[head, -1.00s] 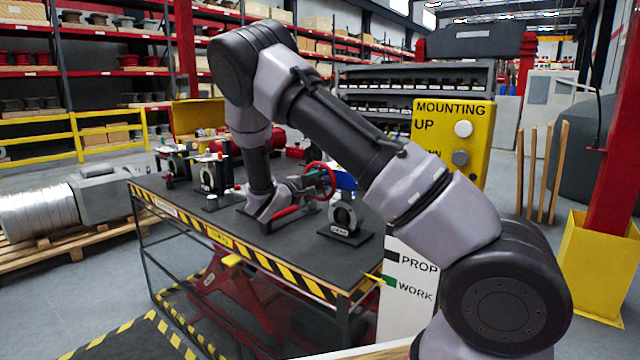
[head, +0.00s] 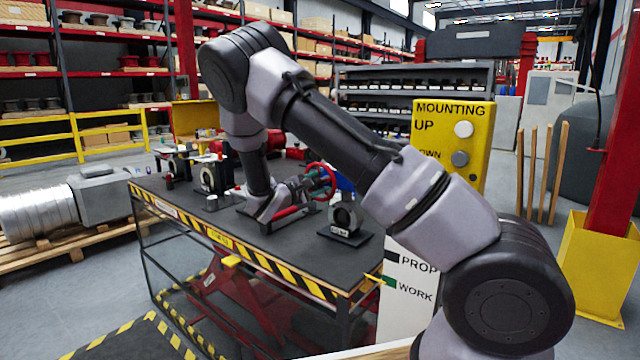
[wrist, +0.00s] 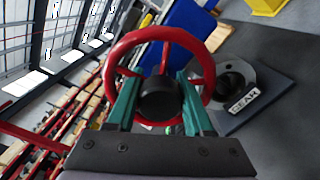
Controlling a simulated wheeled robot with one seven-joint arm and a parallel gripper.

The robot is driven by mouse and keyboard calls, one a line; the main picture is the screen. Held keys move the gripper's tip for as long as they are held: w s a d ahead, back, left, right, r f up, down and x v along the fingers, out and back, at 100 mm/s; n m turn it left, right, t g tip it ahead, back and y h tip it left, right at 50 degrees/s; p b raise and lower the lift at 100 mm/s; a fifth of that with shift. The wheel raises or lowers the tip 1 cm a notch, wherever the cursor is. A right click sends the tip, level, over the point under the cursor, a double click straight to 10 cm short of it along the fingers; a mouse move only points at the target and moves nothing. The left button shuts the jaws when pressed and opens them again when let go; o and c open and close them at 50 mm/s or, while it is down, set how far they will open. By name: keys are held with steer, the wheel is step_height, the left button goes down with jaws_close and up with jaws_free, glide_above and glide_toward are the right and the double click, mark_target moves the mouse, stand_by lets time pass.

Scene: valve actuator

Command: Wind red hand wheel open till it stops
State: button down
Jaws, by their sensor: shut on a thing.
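The red hand wheel (head: 320,168) stands above the lift table, its lower part partly hidden by my wrist in the head view. In the wrist view the same red hand wheel (wrist: 118,56) fills the middle, with a dark round hub in front. My gripper (wrist: 158,92) has its two green fingers on either side of the hub, reaching inside the rim. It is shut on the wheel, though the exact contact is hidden. In the head view my gripper (head: 316,184) is small beside the wheel.
A valve body marked GEAR (wrist: 236,90) stands beside the wheel on a dark plate. Other valve units (head: 215,176) stand on the left of the table (head: 225,222). A yellow MOUNTING control panel (head: 455,140) stands to the right. A blue thing lies behind the wheel.

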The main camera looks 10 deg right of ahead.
steer(key=shift+c, duration=1.5)
jaws_free()
steer(key=v, duration=1.1)
